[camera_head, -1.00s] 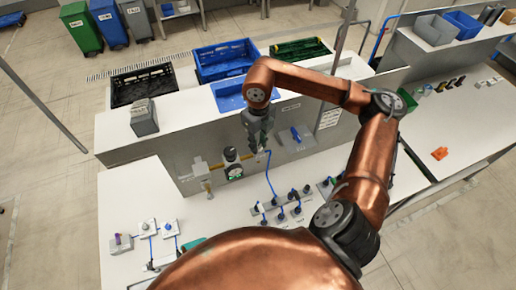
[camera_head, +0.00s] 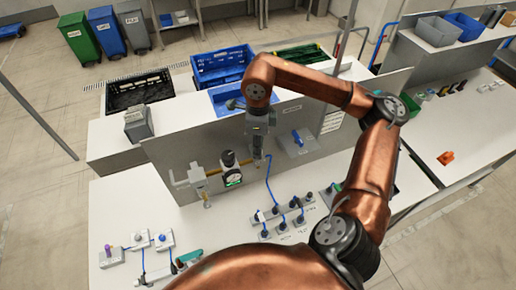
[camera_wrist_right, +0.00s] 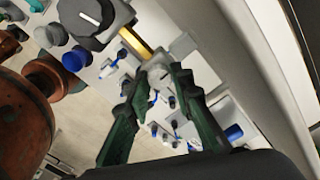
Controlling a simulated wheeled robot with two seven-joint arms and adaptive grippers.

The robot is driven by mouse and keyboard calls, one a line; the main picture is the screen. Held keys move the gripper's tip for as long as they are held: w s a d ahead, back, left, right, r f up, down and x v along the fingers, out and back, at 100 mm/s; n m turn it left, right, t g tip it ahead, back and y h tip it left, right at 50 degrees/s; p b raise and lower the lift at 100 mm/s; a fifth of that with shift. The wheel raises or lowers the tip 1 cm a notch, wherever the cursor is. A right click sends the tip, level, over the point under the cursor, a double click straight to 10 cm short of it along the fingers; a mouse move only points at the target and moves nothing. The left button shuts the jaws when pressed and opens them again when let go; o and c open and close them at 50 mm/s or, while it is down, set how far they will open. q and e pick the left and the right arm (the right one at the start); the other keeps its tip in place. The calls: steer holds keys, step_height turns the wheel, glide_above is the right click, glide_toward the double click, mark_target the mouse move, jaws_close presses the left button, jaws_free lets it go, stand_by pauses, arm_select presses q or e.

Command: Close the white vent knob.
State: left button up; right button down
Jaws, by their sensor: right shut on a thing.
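The white vent knob (camera_wrist_right: 157,72) is a small pale part at the end of the yellow pipe (camera_wrist_right: 136,43) in the right wrist view. My right gripper (camera_wrist_right: 160,76) has its two green fingers closed around it, with the tips touching its sides. In the head view my right gripper (camera_head: 258,158) points down at the right end of the pipe assembly, by the upright grey panel, and hides the knob. The knob's exact turn angle cannot be told. My left gripper is in neither view.
A round black-and-white gauge (camera_head: 229,160) and a white valve block (camera_head: 197,175) sit left of my right gripper. Blue cables and several dark plugs (camera_head: 281,226) lie on the white bench below. Blue crates (camera_head: 221,66) stand behind the panel.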

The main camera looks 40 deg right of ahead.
stand_by(0.3)
steer(key=c, duration=1.7)
jaws_free()
step_height(320, 180, up, 12)
